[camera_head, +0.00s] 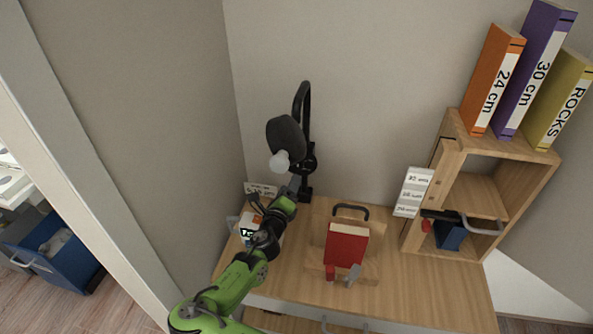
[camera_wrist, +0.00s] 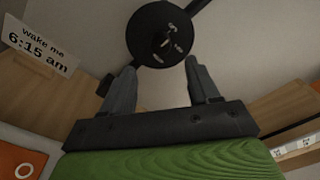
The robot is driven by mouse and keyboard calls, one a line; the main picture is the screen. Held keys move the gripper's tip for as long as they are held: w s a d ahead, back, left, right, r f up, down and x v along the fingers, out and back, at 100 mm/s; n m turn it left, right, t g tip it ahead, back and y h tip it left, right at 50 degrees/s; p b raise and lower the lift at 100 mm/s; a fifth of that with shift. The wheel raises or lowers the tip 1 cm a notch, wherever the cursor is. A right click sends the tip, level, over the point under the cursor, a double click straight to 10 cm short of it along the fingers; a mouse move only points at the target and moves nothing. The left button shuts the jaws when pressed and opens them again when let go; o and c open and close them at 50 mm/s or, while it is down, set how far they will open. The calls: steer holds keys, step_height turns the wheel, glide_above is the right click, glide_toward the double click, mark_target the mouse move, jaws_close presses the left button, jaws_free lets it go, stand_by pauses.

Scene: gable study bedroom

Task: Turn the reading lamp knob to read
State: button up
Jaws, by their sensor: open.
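The black reading lamp (camera_head: 287,135) stands at the back left of the desk, with a curved neck, a dark shade and a pale bulb. Its round black knob (camera_wrist: 150,30) shows in the wrist view, with small pale marks that are too small to read. In the head view the knob area is partly hidden behind my gripper (camera_head: 297,183). In the wrist view my gripper (camera_wrist: 161,66) is open, its two grey fingers pointing at the knob. The fingertips lie near the lower edge of the knob, one on each side. I cannot tell whether they touch it.
A wooden desk (camera_head: 400,300) holds a red book (camera_head: 345,245) on a stand and a wooden shelf (camera_head: 540,185) with binders on top. A "wake me 6:15 am" card (camera_wrist: 38,45) is at the left. A wall (camera_head: 150,120) is close on the left.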

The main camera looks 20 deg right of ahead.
mark_target(297, 167)
steer(key=x, duration=0.8)
steer(key=shift+w+d+b, duration=0.2)
steer(key=shift+b, duration=0.2)
steer(key=c, duration=1)
steer(key=shift+c, duration=0.2)
